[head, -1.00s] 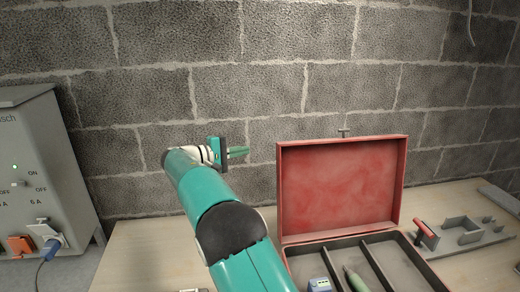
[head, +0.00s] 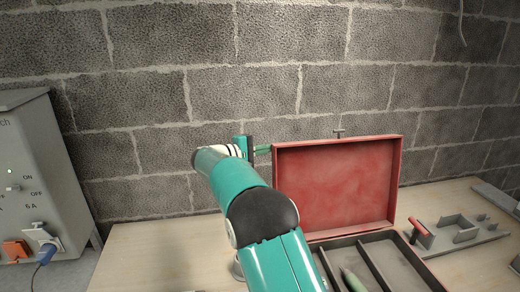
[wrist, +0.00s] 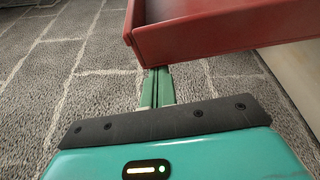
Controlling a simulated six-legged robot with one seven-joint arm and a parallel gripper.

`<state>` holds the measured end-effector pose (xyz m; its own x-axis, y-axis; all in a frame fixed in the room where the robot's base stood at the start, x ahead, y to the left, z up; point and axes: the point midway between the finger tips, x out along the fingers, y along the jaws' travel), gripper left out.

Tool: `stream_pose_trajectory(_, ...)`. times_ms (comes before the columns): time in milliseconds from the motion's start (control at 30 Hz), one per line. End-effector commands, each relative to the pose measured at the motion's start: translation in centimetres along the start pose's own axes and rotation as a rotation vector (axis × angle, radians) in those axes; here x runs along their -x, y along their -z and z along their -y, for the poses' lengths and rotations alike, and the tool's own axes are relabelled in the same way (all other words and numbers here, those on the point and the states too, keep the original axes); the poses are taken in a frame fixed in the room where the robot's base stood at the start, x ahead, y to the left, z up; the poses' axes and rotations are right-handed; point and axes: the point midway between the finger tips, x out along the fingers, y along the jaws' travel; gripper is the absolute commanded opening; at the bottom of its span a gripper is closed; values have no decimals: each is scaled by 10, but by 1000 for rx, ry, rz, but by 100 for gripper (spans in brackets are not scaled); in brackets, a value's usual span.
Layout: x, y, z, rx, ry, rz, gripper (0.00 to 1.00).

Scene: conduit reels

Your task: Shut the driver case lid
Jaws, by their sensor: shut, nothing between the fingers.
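The driver case stands open on the workbench, its red lid (head: 335,185) upright in the head view. Its dark tray (head: 385,262) has dividers, and a green-handled driver (head: 352,280) lies in one compartment. My gripper (head: 262,149) is at the lid's upper left corner, its green fingers shut and empty. In the wrist view the closed fingers (wrist: 157,88) point at the lid's edge (wrist: 220,30), their tips partly hidden by it. I cannot tell whether they touch the lid. My arm covers part of the case's left side.
A block wall (head: 300,60) stands close behind the bench. A grey control box (head: 40,170) with plugs is at the left. A grey fixture (head: 460,235) and a red-handled tool (head: 419,228) lie right of the case. The bench left of my arm is clear.

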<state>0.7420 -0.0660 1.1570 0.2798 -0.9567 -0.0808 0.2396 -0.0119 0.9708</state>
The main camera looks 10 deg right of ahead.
Motion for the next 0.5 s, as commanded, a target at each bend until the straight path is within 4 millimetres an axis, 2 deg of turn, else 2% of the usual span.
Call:
stream_pose_trajectory(167, 4, -10, 0, 2, 0, 3, 0)
stream_pose_trajectory(500, 4, -10, 1, 1, -1, 3, 0)
